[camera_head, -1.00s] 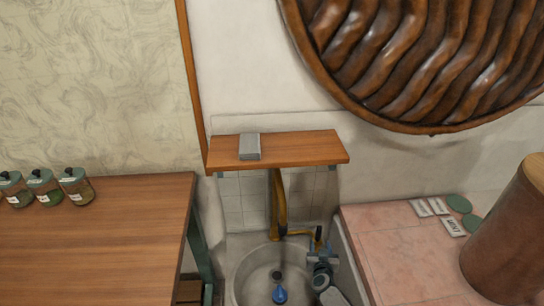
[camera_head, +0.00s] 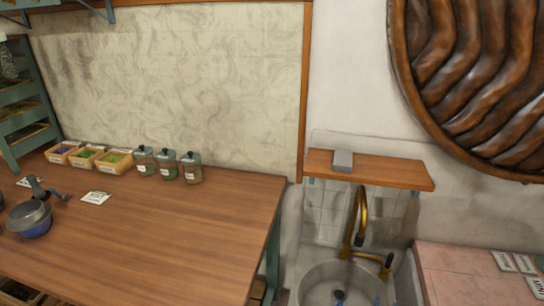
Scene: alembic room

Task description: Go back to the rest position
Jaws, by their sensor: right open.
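I can make out neither of my grippers in the head view now. The view shows a brown wooden table (camera_head: 150,235), a wooden wall shelf (camera_head: 395,172) and a round sink (camera_head: 312,285) below the shelf. The sink is cut off by the bottom edge. Whatever lies below that edge is hidden.
A grey and blue vessel (camera_head: 32,217) and a white label card (camera_head: 96,198) are on the table. Several jars (camera_head: 167,166) and small wooden boxes (camera_head: 113,162) line its back. A gold tap (camera_head: 352,215) rises at the sink. A pink counter (camera_head: 465,275) stands right.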

